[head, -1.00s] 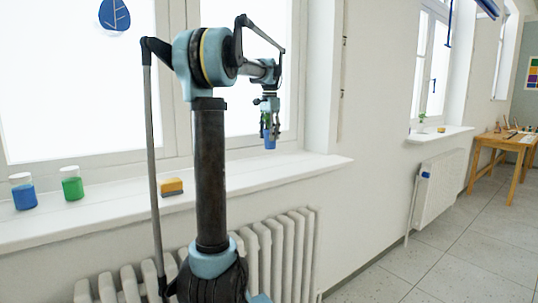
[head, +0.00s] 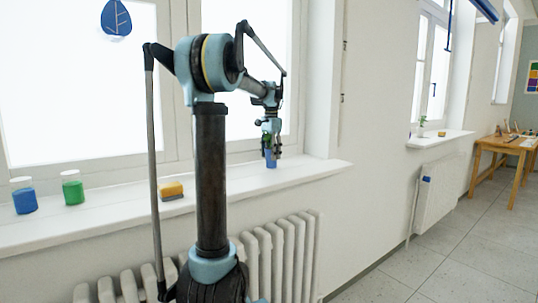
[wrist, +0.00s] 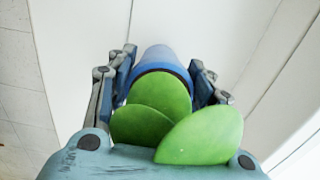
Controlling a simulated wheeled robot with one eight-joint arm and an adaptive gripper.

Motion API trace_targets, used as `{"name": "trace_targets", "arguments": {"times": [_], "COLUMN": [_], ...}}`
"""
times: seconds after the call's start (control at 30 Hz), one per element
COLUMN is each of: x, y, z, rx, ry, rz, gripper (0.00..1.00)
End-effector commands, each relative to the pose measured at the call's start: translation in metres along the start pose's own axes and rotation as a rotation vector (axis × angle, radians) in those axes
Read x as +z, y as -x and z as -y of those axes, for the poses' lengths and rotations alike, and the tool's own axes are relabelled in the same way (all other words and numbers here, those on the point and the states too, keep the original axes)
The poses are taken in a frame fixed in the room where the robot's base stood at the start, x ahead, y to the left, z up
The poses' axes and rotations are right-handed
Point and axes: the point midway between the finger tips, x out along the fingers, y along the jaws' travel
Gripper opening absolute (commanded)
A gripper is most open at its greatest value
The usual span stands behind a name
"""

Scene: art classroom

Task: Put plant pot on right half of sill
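The plant pot (head: 271,163) is a small blue pot with green leaves. My gripper (head: 272,152) is shut on it, one finger on each side, and holds it upright over the right part of the white window sill (head: 312,171). The pot's base is at or just above the sill; I cannot tell whether it touches. In the wrist view the blue pot (wrist: 160,62) sits between the two fingers (wrist: 161,82), with large green leaves in front of it.
A yellow sponge-like block (head: 171,189) lies on the sill left of the pot. A blue jar (head: 24,196) and a green jar (head: 72,188) stand farther left. The sill around the pot is clear. A white radiator (head: 275,250) is below, and the window is behind.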

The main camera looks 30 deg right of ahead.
Motion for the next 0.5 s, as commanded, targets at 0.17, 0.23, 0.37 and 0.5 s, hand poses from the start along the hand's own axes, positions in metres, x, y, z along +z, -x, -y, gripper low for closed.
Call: {"name": "trace_targets", "arguments": {"times": [0.17, 0.23, 0.37, 0.5], "x": [0.0001, 0.0002, 0.0004, 0.0007], "y": [0.0001, 0.0001, 0.0002, 0.0045], "z": [0.0001, 0.0002, 0.0003, 0.0006], "rx": [0.0, 0.0, 0.0, 0.0], "ry": [0.0, 0.0, 0.001, 0.001], "rz": [0.0, 0.0, 0.0, 0.0], "gripper": [0.68, 0.68, 0.68, 0.68]}}
